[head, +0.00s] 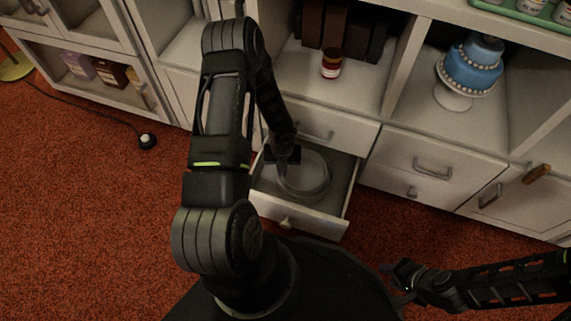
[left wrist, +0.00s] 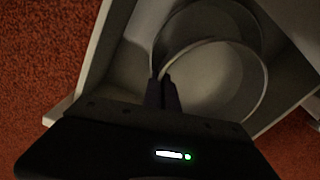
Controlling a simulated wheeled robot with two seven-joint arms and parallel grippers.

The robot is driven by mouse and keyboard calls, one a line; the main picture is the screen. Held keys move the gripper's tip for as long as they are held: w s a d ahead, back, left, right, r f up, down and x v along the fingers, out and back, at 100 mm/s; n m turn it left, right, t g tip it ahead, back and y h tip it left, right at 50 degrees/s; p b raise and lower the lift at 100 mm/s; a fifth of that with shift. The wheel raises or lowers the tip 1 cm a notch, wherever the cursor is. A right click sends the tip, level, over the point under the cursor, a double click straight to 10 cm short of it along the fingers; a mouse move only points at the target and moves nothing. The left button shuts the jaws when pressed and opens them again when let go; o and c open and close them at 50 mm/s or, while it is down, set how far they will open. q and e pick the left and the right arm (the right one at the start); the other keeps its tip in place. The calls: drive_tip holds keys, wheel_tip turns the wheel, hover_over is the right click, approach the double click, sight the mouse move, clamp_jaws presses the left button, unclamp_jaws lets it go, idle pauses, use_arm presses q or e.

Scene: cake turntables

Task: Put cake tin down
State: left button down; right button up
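The cake tin (head: 318,178) is a round, pale grey tin inside the open drawer (head: 318,224). It also shows in the left wrist view (left wrist: 262,88), where its curved rim runs to my fingertips. My left gripper (head: 287,164) reaches down into the drawer at the tin's left side. In the left wrist view its two fingers (left wrist: 163,90) are close together with the tin's wall between them. Whether the tin's base touches the drawer floor is hard to tell. My right gripper (head: 398,280) is away at the lower right, empty, with its fingers apart.
Closed drawers (head: 424,163) lie right of the open one. The shelves above hold a red-labelled jar (head: 331,65), dark books (head: 322,25) and a blue tiered cake (head: 473,65) on a stand. A black cord lies on the red carpet (head: 90,220) at left.

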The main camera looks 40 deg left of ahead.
use_arm(q)
drive_tip(key=w, duration=0.1)
drive_tip(key=w+a, duration=0.1)
drive_tip(key=shift+w+f+b, duration=0.1)
drive_tip(key=shift+w+b, duration=0.2)
drive_tip(key=shift+f+b, duration=0.4)
drive_tip(key=shift+f, duration=0.2)
drive_tip(key=shift+r, duration=0.1)
drive_tip(key=shift+f+b, duration=0.4)
drive_tip(key=shift+f, duration=0.2)
